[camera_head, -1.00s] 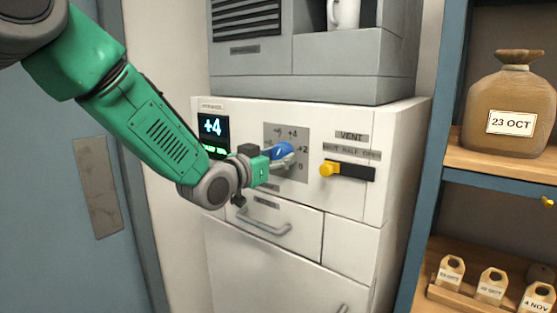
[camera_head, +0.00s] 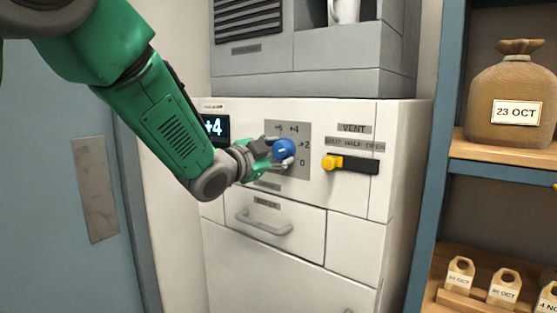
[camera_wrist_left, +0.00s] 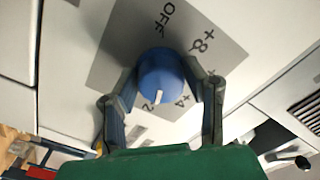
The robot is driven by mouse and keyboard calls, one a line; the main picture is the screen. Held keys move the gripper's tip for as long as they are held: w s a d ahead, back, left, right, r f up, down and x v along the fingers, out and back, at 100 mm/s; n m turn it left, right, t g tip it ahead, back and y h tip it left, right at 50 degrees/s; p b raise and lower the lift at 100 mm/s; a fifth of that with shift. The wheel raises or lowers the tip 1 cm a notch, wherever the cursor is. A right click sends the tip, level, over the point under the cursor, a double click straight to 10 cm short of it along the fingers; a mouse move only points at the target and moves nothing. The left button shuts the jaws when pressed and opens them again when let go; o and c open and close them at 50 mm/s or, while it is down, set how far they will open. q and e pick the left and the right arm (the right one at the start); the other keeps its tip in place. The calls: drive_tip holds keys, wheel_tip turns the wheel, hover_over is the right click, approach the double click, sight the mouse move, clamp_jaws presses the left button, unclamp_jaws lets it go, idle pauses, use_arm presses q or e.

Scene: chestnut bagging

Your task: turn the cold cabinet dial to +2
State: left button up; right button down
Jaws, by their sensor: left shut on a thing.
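The blue dial (camera_head: 284,149) sits on a grey scale plate on the white cabinet front (camera_head: 360,200). My left gripper (camera_head: 279,155) is shut on it, and the wrist view shows a finger on either side of the knob (camera_wrist_left: 160,72). OFF and +8 are readable above the knob. The display (camera_head: 214,127) reads +4, partly behind my arm. My right gripper is out of view.
Right of the dial is a yellow vent knob (camera_head: 332,162) at the left end of its dark slot. A drawer handle (camera_head: 264,224) lies below. Shelves with a sack (camera_head: 505,95) and tags (camera_head: 503,288) stand at the right.

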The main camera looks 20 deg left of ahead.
use_arm(q)
drive_tip(key=shift+m, duration=0.3)
drive_tip(key=o, duration=1.1)
drive_tip(key=shift+d, duration=0.1)
drive_tip(key=shift+o, duration=0.2)
drive_tip(key=shift+s, duration=0.15)
drive_tip(key=v, duration=1.1)
drive_tip(key=shift+s, duration=0.25)
